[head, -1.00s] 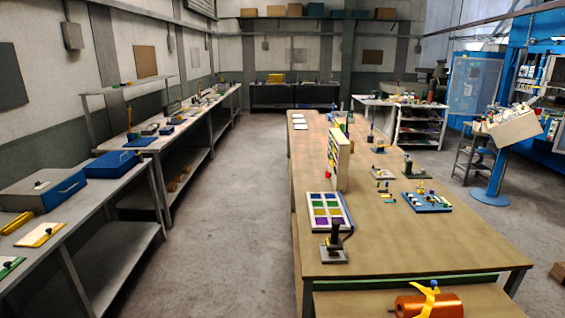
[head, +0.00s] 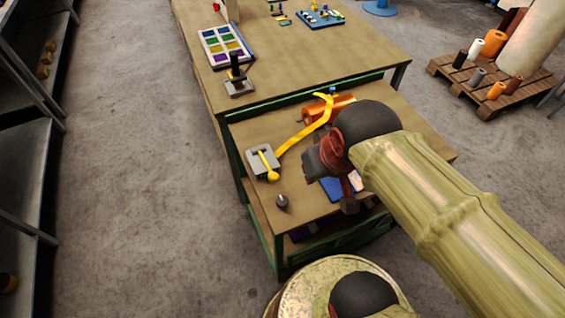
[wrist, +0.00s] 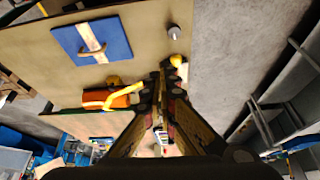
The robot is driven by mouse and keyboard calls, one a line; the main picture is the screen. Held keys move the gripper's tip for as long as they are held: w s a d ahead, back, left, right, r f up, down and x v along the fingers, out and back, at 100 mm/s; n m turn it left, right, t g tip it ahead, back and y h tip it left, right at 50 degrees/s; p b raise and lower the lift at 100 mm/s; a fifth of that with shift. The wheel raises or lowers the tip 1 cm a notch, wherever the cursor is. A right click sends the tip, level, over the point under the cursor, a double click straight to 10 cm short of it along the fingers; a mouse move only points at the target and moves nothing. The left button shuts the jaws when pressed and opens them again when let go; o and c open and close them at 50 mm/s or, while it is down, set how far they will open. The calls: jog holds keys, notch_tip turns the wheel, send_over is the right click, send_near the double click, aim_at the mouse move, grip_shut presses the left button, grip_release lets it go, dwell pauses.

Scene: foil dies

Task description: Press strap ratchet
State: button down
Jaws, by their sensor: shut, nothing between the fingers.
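The strap ratchet (head: 262,161) is a grey block with a yellow lever ending in a round knob. It sits at the left of the low bench in the head view. A yellow strap (head: 303,133) runs from it over an orange roll (head: 314,112). In the wrist view, the yellow knob (wrist: 176,61) shows just beyond my fingertips, and the strap (wrist: 124,94) and roll (wrist: 119,101) lie to the left. My gripper (wrist: 164,72) is shut and empty. It hides most of the ratchet body there. I cannot tell whether it touches the ratchet.
A small grey pointed piece (head: 283,202) stands near the bench's front edge. A blue pad (wrist: 92,40) with a tan bar lies on the bench, partly hidden by my arm in the head view. A larger table (head: 300,60) stands behind; a pallet of rolls (head: 490,78) is at right.

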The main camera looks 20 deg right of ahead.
jog(key=w+d+f+m+g+y, duration=0.2)
jog(key=w+d+f+m, duration=0.1)
jog(key=w+f+m, duration=0.1)
jog(key=w+d+f+m+g+y, duration=0.1)
jog(key=w+d+f+m+y, duration=0.2)
jog(key=f+m, duration=0.3)
jog(key=w+d+f+m+g+y, duration=0.2)
jog(key=w+d+f+m+y, duration=0.1)
jog(key=f, duration=0.6)
jog(key=shift+w+d+m+g, duration=0.15)
jog(key=shift+w+m+g, duration=0.15)
jog(key=shift+w+m, duration=0.75)
jog(key=r, duration=0.1)
jog(key=w+a+r+m, duration=0.1)
jog(key=w+r+m+y, duration=0.1)
jog(key=shift+w+a, duration=0.25)
jog(key=shift+a, duration=0.05)
jog(key=b+x, duration=0.3)
jog(key=x, duration=0.7)
jog(key=shift+w+b, duration=0.15)
jog(key=shift+b, duration=0.2)
